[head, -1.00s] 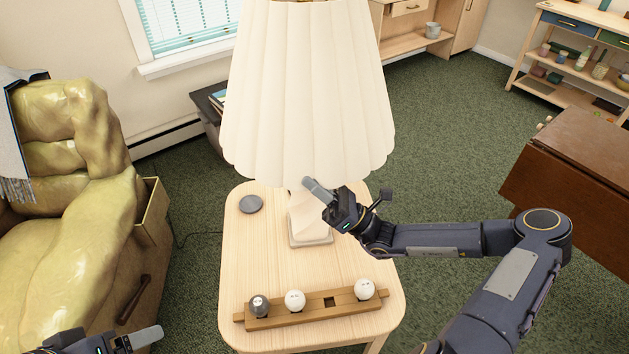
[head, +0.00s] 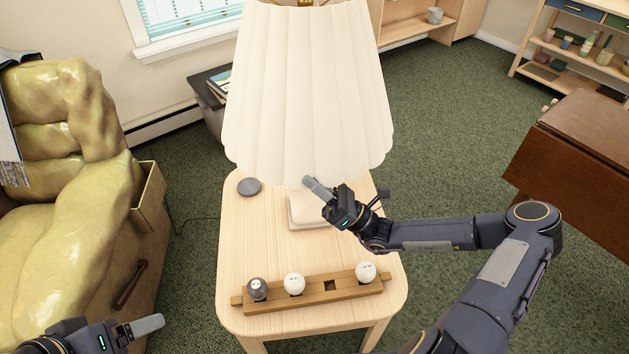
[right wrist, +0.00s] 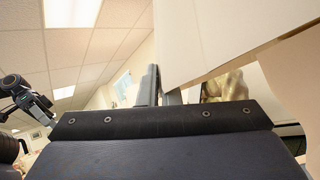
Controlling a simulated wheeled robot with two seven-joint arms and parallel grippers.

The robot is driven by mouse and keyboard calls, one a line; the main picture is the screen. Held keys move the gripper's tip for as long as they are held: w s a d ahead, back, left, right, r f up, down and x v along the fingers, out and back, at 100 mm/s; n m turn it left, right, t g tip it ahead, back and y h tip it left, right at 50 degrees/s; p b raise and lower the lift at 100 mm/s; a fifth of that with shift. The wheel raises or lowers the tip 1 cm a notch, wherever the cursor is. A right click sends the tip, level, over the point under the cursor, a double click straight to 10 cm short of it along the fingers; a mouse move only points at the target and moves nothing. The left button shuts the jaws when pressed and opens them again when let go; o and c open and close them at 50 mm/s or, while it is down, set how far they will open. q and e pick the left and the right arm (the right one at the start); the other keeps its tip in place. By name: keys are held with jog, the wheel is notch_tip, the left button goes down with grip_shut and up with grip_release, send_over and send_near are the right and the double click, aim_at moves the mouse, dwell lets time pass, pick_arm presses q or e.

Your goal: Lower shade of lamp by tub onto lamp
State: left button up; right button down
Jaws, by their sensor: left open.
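The large cream pleated shade (head: 305,100) hangs over a small wooden table in the head view. Its lower rim covers the upper lamp, leaving the pale lamp base (head: 305,217) visible on the table. I cannot tell whether the shade touches the lamp. My right gripper (head: 317,190) is at the shade's lower front rim; in the right wrist view the shade's edge (right wrist: 215,40) runs between its fingers, so it looks shut on the rim. My left gripper (head: 142,332) is open and empty at the lower left, near the armchair. I see no tub.
A grey disc (head: 249,187) lies left of the lamp. Carpet lies between.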

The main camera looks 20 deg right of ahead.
dwell(0.3)
jog(key=c, duration=1.6)
grip_release()
jog(key=shift+o, duration=0.2)
jog(key=shift+f, duration=0.2)
jog(key=shift+s+d+f, duration=0.15)
jog(key=shift+d+f, duration=0.1)
jog(key=shift+d, duration=0.05)
jog(key=b+v, duration=0.1)
jog(key=v, duration=0.6)
jog(key=shift+r, duration=0.15)
jog(key=shift+s, duration=0.1)
